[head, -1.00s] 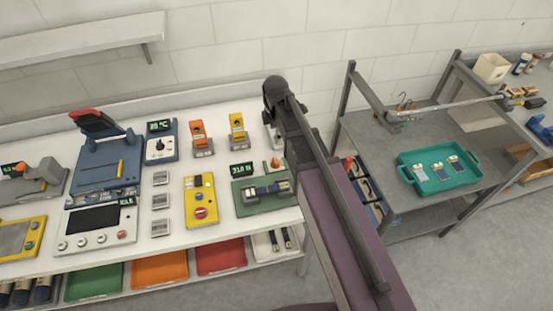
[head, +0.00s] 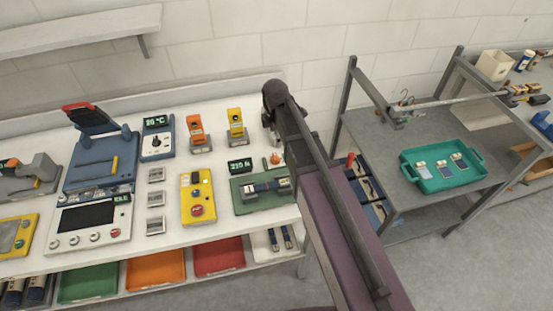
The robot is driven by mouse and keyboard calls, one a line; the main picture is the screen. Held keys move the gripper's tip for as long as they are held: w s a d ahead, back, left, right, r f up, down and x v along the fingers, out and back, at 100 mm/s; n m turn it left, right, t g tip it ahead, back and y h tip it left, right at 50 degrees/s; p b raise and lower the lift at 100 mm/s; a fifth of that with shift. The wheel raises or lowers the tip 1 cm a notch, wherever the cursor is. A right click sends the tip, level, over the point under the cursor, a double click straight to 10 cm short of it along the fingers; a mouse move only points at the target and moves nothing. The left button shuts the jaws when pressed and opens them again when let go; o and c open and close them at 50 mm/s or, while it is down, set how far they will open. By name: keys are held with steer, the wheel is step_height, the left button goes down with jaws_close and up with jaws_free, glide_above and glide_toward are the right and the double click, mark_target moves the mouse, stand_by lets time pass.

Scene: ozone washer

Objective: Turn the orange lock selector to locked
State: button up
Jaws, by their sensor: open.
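On the white bench, an orange upright piece on a grey base (head: 196,130) stands at the back, beside a similar yellow one (head: 236,122). It may be the orange lock selector; its setting is too small to read. A small orange knob (head: 275,158) also shows near a green fixture (head: 246,203), just left of my arm. I cannot tell which of the two is the selector. My arm rises from the bottom right, and its dark upper end is over the bench's right end. My gripper is not visible; the arm may hide it.
A blue press with a red-topped lid (head: 95,172), a blue dial unit (head: 157,138) and a yellow button box (head: 197,197) crowd the bench. Coloured bins lie below. Right of my arm, a grey table (head: 400,140) holds a teal tray (head: 470,178).

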mark_target(275, 156)
steer(key=shift+f+b, duration=4.5)
steer(key=shift+f, duration=0.3)
steer(key=c, duration=1.2)
